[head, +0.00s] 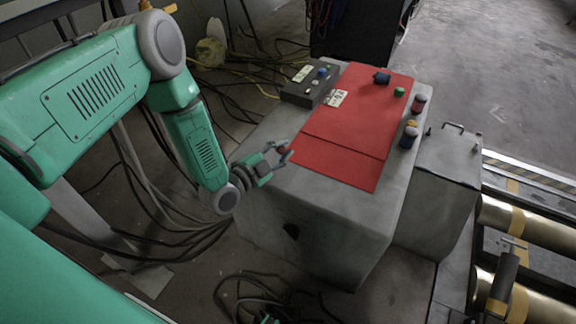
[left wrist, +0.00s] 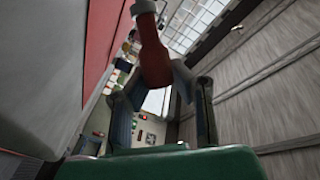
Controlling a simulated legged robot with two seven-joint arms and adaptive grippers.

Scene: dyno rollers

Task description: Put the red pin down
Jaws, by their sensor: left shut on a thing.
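The red pin (head: 282,149) is small in the head view and sits between the fingertips of my left gripper (head: 280,156). In the head view the gripper is at the left edge of the grey console (head: 335,215), beside the red panel (head: 345,125). I cannot tell whether the pin touches the console. My right gripper does not show clearly.
Green (head: 399,92) and blue (head: 382,78) knobs stand on the panel's far end, with red (head: 418,103) and dark-blue (head: 408,140) ones along the right edge. A dark button box (head: 310,83) sits at far left. Rollers (head: 520,220) lie right. Cables cover the floor.

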